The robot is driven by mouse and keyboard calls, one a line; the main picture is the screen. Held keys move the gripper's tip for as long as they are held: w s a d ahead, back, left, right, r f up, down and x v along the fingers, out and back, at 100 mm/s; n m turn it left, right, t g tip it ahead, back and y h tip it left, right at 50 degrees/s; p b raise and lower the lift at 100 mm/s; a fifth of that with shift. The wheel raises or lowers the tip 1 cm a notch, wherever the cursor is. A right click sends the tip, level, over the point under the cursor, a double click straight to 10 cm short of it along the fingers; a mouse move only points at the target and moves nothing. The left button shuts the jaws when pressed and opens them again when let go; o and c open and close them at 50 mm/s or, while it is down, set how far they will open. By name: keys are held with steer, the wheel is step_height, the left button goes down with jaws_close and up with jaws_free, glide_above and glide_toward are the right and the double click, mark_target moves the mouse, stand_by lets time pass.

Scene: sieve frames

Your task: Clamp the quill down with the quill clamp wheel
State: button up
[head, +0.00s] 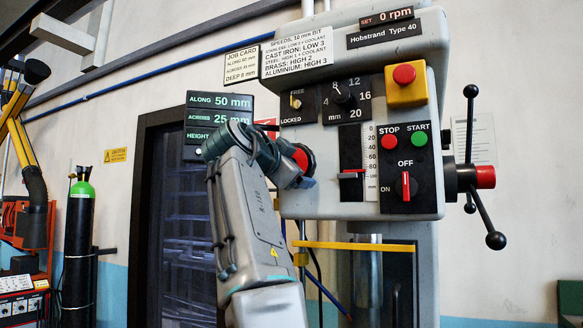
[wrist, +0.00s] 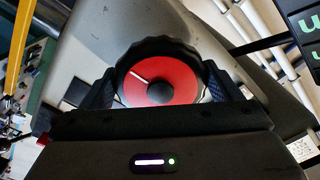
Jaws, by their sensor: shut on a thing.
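The quill clamp wheel (wrist: 160,92) has a black ridged rim and a red face with a dark hub and a white line pointing to the upper left. My gripper (wrist: 161,88) is shut on its rim, one finger on each side. In the head view the wheel (head: 299,157) is on the left side of the grey drill head (head: 348,203), partly hidden by my gripper. A small FREE/LOCKED indicator (head: 296,105) is on the head's front, its light dot close to FREE. The quill (head: 368,262) shows below the head.
A feed hub with black ball-ended levers (head: 474,178) is on the head's right side. The front carries a red switch (head: 405,186), stop and start buttons and a dial. A yellow bar (head: 354,246) crosses below. A green readout (head: 219,125) hangs behind my arm.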

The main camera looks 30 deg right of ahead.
steer(key=shift+f, duration=0.1)
steer(key=o, duration=0.8)
steer(key=shift+o, duration=0.2)
steer(key=b+v, duration=0.3)
steer(key=v, duration=1)
steer(key=shift+s+a, duration=0.2)
steer(key=shift+a, duration=0.15)
